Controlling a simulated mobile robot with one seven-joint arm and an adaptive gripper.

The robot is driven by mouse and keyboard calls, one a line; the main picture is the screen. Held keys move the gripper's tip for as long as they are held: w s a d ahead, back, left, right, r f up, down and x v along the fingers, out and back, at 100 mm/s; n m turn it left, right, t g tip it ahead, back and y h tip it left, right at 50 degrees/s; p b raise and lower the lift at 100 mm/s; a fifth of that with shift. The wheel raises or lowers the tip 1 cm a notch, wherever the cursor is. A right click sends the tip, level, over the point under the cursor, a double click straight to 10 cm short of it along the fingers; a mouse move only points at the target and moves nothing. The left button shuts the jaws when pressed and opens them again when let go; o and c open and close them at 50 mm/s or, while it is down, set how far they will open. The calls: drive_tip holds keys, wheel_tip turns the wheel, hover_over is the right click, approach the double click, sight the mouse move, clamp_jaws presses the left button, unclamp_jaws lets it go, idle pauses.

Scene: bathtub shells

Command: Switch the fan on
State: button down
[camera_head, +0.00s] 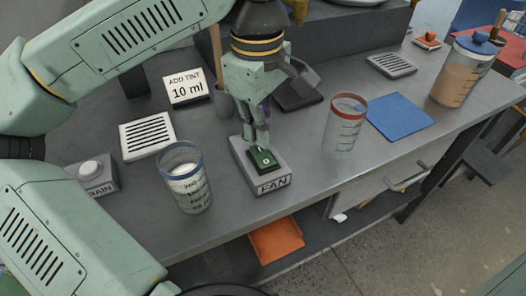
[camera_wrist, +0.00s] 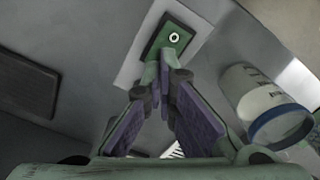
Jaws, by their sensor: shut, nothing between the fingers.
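The fan switch is a grey box (camera_head: 272,187) labelled FAN with a dark green rocker (camera_head: 263,157) marked with a white circle. It stands on the grey bench near the front edge. My gripper (camera_head: 259,143) points down over the box with its fingertips together at the rear part of the rocker. In the wrist view the shut fingers (camera_wrist: 164,62) end right beside the green rocker (camera_wrist: 175,38), with the white circle visible beyond the tips. I cannot tell whether the tips touch it or which way the rocker is tilted.
A blue-rimmed beaker (camera_head: 186,180) with white contents stands left of the switch, and a red-rimmed beaker (camera_head: 345,122) right of it. A DRAIN button box (camera_head: 93,175), a slotted plate (camera_head: 147,136), an ADD TINT 10 ml card (camera_head: 186,87) and a blue mat (camera_head: 400,117) lie around.

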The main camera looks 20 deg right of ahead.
sight(259, 147)
drive_tip(key=shift+f+b, duration=0.8)
drive_tip(key=shift+f, duration=0.25)
drive_tip(key=shift+r, duration=0.1)
idle(0.3)
drive_tip(key=shift+r+p, duration=2.65)
drive_tip(key=shift+r, duration=0.85)
